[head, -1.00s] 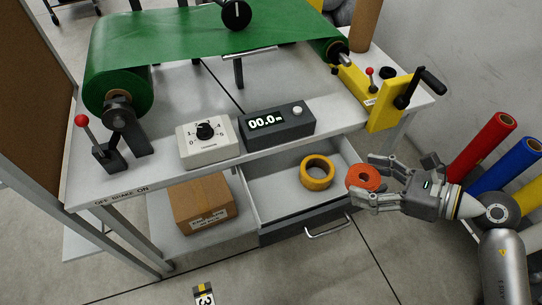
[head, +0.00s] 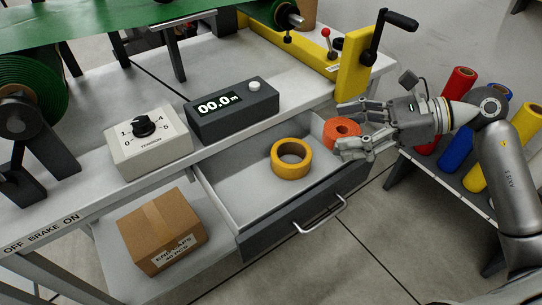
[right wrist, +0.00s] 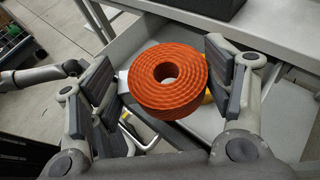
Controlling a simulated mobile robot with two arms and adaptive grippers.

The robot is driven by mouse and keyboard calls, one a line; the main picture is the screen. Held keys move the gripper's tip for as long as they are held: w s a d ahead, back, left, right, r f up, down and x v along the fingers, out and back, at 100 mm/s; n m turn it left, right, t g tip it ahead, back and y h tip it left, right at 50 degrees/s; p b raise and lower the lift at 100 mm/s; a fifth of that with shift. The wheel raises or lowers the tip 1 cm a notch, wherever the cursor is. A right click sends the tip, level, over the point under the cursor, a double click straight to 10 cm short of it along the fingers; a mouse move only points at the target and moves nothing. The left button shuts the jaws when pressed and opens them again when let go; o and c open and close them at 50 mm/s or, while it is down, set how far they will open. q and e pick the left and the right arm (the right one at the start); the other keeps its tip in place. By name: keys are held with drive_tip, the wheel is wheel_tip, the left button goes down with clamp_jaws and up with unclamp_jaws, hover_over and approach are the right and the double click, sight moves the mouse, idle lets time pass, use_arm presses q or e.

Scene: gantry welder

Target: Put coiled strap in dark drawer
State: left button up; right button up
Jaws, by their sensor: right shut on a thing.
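The coiled strap is an orange-red ribbed roll (head: 342,130), held in my right gripper (head: 352,126). In the right wrist view the roll (right wrist: 168,78) sits between the finger pads, its round hole facing the camera. The right gripper is shut on it and holds it over the right end of the open drawer, near the side wall. The drawer has a dark front (head: 300,215) with a light handle and a pale grey inside. It is pulled out under the bench. My left gripper is not identifiable in these views.
A yellow tape roll (head: 291,158) lies in the drawer, left of the strap. A cardboard box (head: 161,232) sits on the shelf left of the drawer. The bench top (head: 215,140) overhangs the drawer's back. Coloured rolls (head: 457,82) stand on a rack at right.

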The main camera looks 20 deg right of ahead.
drive_tip(key=w+a+f, duration=0.3)
drive_tip(key=w+a, duration=0.2)
drive_tip(key=w, duration=0.1)
hover_over(288, 154)
drive_tip(key=f, duration=0.5)
drive_tip(key=shift+s+d+f, duration=0.1)
drive_tip(key=shift+s+d, duration=0.25)
drive_tip(key=shift+w+a+f, duration=0.1)
drive_tip(key=shift+w+f, duration=0.05)
drive_tip(key=shift+f, duration=0.05)
drive_tip(key=f, duration=0.3)
drive_tip(key=shift+w+a+f, duration=0.15)
drive_tip(key=shift+w+a, duration=0.15)
drive_tip(key=shift+f, duration=0.3)
drive_tip(key=shift+s, duration=0.1)
drive_tip(key=shift+f, duration=0.1)
drive_tip(key=o, duration=1.1)
drive_tip(key=shift+f, duration=0.1)
use_arm(q)
drive_tip(key=shift+s+r, duration=0.1)
drive_tip(key=shift+s, duration=0.05)
